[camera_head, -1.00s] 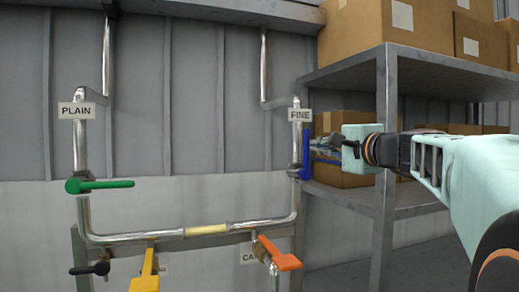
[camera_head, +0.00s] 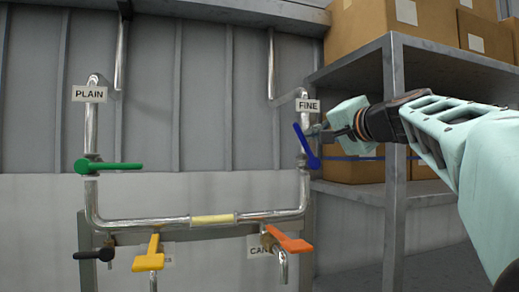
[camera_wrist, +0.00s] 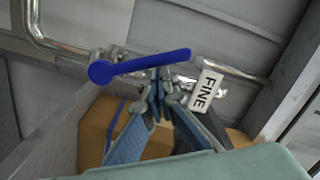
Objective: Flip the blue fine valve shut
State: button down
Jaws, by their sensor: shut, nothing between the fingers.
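The blue fine valve (camera_head: 306,146) is on the right-hand pipe below the FINE label (camera_head: 308,105). Its handle leans up and to the left from its pivot, a modest angle off the pipe's line. In the wrist view the blue handle (camera_wrist: 150,61) crosses just beyond my fingertips, with its round hub at the left. My gripper (camera_head: 318,131) is at the right side of the handle, near its upper half. In the wrist view my gripper (camera_wrist: 161,82) has its fingertips together, with nothing between them. They look close against the handle; I cannot tell whether they touch.
A metal shelf (camera_head: 395,140) with cardboard boxes (camera_head: 350,168) stands close on the right, beside my arm. A green-handled valve (camera_head: 110,166) is under the PLAIN label. Yellow (camera_head: 150,257), orange (camera_head: 290,241) and black (camera_head: 92,255) handles sit low. Space left of the blue handle is clear.

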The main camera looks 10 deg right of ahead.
jog(key=a+n+b, duration=0.1)
jog(key=a+f+n+b, duration=0.1)
jog(key=n+b, duration=0.1)
jog(key=shift+s+f, duration=0.15)
jog(key=a+f+n+b, duration=0.1)
jog(key=n+b, duration=0.1)
jog(key=b, duration=0.1)
jog(key=a+f+n+b, duration=0.1)
jog(key=n+b, duration=0.1)
jog(key=n, duration=0.1)
jog(key=a+f+n+b, duration=0.1)
jog(key=f+n+b, duration=0.1)
jog(key=b, duration=0.1)
jog(key=shift+s+a+h+b, duration=0.2)
jog(key=shift+s+h+b, duration=0.1)
jog(key=shift+s, duration=0.05)
jog(key=shift+f, duration=0.15)
